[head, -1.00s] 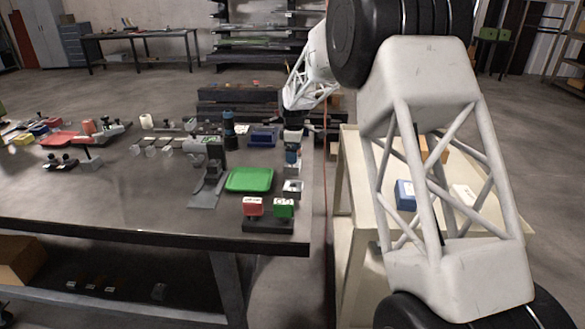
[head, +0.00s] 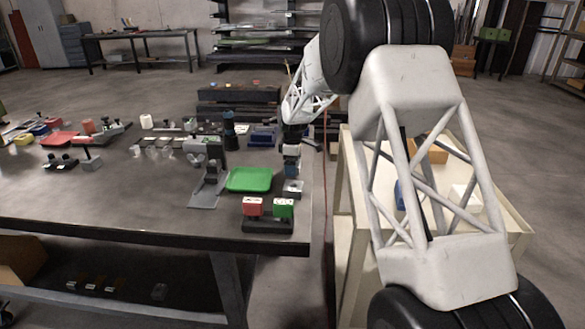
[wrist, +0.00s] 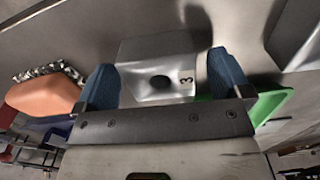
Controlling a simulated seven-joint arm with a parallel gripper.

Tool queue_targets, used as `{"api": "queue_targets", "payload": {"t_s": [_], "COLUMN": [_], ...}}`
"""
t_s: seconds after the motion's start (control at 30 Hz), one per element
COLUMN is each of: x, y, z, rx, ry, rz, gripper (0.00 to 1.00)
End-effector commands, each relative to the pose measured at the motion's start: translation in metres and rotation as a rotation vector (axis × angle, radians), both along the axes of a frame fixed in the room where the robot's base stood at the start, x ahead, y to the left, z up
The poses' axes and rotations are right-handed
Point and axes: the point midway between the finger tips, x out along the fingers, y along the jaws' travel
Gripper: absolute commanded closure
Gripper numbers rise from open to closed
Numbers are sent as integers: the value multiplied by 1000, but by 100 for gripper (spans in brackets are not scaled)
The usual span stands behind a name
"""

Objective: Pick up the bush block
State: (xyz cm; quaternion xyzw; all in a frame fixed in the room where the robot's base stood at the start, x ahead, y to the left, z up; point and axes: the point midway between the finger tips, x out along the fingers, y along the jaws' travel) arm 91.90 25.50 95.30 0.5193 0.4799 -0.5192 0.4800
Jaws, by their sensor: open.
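The bush block, a grey metal block with a round dark hole and a black "3", stands on the bench at the right of the green tray in the head view (head: 292,188). In the wrist view the block (wrist: 150,55) lies between the two blue fingers of my gripper (wrist: 163,62). My gripper is open, one finger on either side of the block. In the head view my gripper (head: 291,168) is right above the block, pointing down. Whether the fingers touch it cannot be told.
A green tray (head: 249,180) lies left of the block. A stand with a red and a green box (head: 268,226) is in front. A blue tray (head: 262,137) lies behind. An orange object (wrist: 45,92) shows at left in the wrist view. The bench's right edge is close.

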Motion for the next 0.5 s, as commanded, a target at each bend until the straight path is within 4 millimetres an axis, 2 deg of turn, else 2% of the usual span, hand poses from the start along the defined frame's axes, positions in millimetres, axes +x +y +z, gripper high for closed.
{"api": "queue_targets", "payload": {"t_s": [0.43,0.5], "x": [0,0], "y": [0,0], "z": [0,0], "rx": [0,0], "ry": [0,0], "rz": [0,0], "gripper": [4,13]}}
